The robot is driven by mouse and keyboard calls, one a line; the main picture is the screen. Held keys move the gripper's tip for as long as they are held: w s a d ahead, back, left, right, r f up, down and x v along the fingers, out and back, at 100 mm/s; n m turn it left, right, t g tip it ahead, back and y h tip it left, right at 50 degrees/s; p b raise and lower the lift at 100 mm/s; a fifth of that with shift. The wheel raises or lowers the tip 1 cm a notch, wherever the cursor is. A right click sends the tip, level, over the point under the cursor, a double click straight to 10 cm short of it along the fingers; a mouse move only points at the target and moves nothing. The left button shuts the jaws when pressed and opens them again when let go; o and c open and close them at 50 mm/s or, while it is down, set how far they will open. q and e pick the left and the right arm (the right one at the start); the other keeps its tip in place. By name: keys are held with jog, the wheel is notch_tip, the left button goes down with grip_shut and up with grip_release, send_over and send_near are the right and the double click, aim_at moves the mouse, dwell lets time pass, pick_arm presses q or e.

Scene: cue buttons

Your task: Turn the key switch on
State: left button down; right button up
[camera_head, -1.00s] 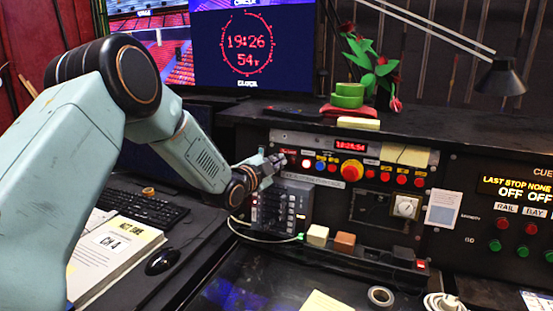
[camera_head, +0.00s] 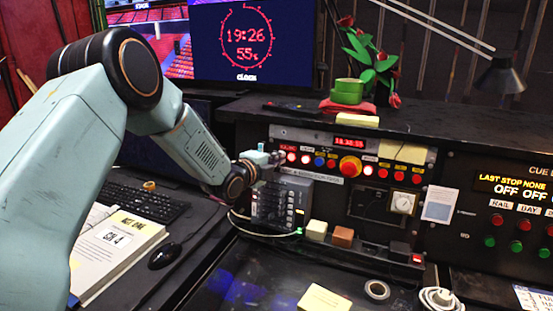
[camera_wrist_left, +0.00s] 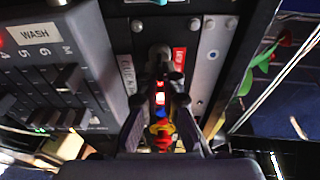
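The cue panel (camera_head: 318,143) has a row of coloured buttons. A dark knob-like part (camera_wrist_left: 159,54), which looks like the key switch, sits at the panel's left end beside a red label, in the left wrist view. In the head view my left gripper (camera_head: 272,160) hides it. My left gripper also shows in the left wrist view (camera_wrist_left: 160,82), its two dark fingers narrowing towards that knob, one on each side. Lit buttons show through the gap between them. I cannot tell whether the fingertips press on the knob. My right gripper is not in view.
A large red button (camera_head: 350,166) stands further right along the row. A grey fader box (camera_head: 283,202) lies just below my left gripper. A keyboard (camera_head: 145,203), a mouse (camera_head: 165,256) and a binder (camera_head: 115,252) are at left. Plants and a lamp (camera_head: 502,76) stand behind.

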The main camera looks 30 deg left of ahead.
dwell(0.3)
pick_arm(q)
jog(key=c, duration=1.5)
grip_release()
jog(key=shift+d, duration=0.15)
jog(key=shift+s, duration=0.1)
jog(key=shift+s+a, duration=0.2)
jog(key=shift+s, duration=0.05)
jog(key=shift+s+a+r, duration=0.15)
jog(key=shift+s+r, duration=0.15)
jog(key=shift+s, duration=1.55)
jog(key=shift+s+a+r, duration=0.15)
jog(key=shift+s+r, duration=0.15)
jog(key=shift+s, duration=1.6)
jog(key=shift+s+a+r, duration=0.15)
jog(key=shift+s+r, duration=0.15)
jog(key=shift+s, duration=1.55)
